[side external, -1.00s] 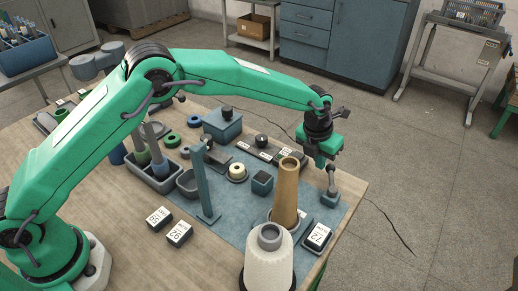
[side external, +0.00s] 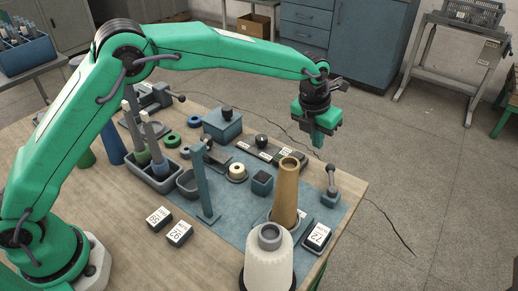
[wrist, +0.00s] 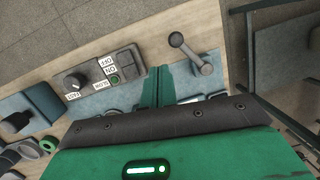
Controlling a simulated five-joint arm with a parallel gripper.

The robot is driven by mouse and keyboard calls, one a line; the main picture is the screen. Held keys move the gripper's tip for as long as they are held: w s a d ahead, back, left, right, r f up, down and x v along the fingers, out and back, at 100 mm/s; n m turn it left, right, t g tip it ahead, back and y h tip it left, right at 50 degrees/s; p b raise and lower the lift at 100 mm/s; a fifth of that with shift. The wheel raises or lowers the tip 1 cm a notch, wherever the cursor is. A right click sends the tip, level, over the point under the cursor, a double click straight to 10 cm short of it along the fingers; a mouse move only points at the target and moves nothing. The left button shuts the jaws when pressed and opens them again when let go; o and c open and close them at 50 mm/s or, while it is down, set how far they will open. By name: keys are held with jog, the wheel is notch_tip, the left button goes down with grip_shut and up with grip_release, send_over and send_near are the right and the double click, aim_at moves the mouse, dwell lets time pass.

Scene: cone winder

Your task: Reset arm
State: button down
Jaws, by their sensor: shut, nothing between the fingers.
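My gripper (side external: 318,140) is shut and empty. It hangs in the air above the back right part of the table, pointing down, apart from everything below it. In the wrist view its green fingers (wrist: 156,88) lie together. A grey lever with a round knob (side external: 331,179) stands at the table's right edge, below and right of my gripper; it also shows in the wrist view (wrist: 193,54). A control box with labels and a dial (wrist: 105,78) sits left of the fingers in the wrist view.
A tall tan cone (side external: 285,195) and a white yarn cone (side external: 268,260) stand at the front right. A blue-grey post (side external: 207,185) rises mid-table. A tray of spindles (side external: 157,168) and a lidded blue box (side external: 222,124) stand further left. Air around my gripper is clear.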

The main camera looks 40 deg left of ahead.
jog(key=shift+v, duration=1.2)
jog(key=shift+a+r, duration=0.1)
jog(key=shift+a, duration=0.1)
jog(key=s+a+r+n+t, duration=0.2)
jog(key=s+a+r+n, duration=1.1)
jog(key=a+n, duration=0.35)
jog(key=s+a+f+n, duration=0.1)
jog(key=s+a+n, duration=0.4)
jog(key=s+n, duration=0.5)
jog(key=s+a+f+n+t+y, duration=0.1)
jog(key=s+a+n, duration=0.3)
jog(key=s+n, duration=0.6)
jog(key=shift+s+a+n, duration=0.2)
jog(key=shift+a+n, duration=0.15)
jog(key=shift+a, duration=0.05)
